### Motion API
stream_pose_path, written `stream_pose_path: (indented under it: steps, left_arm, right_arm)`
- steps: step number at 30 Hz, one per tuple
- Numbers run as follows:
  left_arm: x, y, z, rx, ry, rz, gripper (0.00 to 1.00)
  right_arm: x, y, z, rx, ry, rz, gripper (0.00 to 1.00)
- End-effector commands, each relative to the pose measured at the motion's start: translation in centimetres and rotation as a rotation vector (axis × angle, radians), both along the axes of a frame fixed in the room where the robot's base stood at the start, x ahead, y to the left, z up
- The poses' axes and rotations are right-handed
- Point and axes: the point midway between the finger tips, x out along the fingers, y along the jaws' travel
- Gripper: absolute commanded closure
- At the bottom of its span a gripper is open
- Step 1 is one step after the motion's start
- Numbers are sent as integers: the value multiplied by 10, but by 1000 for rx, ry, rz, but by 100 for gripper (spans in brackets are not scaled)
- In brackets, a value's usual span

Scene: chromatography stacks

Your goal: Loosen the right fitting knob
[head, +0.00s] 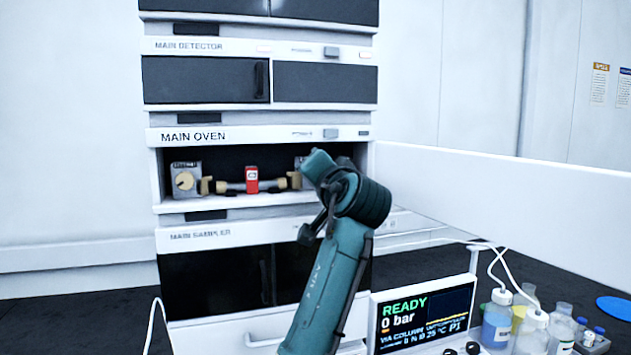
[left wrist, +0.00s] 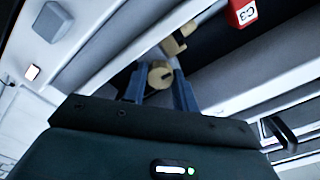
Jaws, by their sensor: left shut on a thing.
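The right fitting knob (left wrist: 160,75) is round and tan, and shows in the left wrist view between the two blue fingers of my left gripper (left wrist: 159,88). The gripper is shut on it. In the head view my arm hides this knob and the gripper's fingers. The column (head: 232,187), with a red tag (head: 252,180) marked C3, lies across the open oven bay. A tan fitting (head: 294,180) is at its right end and another (head: 206,186) at its left end. A left block with a round tan knob (head: 184,181) stands beside it. My right gripper is not in view.
The oven's white door (head: 500,195) stands open to the right. The oven bay's shelf edge (head: 225,205) runs below the column. A display screen (head: 425,312) reads READY, 0 bar. Several bottles (head: 497,320) with tubing stand at the lower right.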

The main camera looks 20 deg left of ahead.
Motion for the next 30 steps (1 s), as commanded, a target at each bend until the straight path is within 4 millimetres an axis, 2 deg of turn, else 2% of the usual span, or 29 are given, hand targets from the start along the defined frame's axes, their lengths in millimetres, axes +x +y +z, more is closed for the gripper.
stream_pose_path:
  steps: [15,30]
  left_arm:
    - [0,-1,-3,-344,-225,0,95]
    - [0,-1,-2,-451,-298,0,95]
  right_arm:
    - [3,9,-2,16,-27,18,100]
    - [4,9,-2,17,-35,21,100]
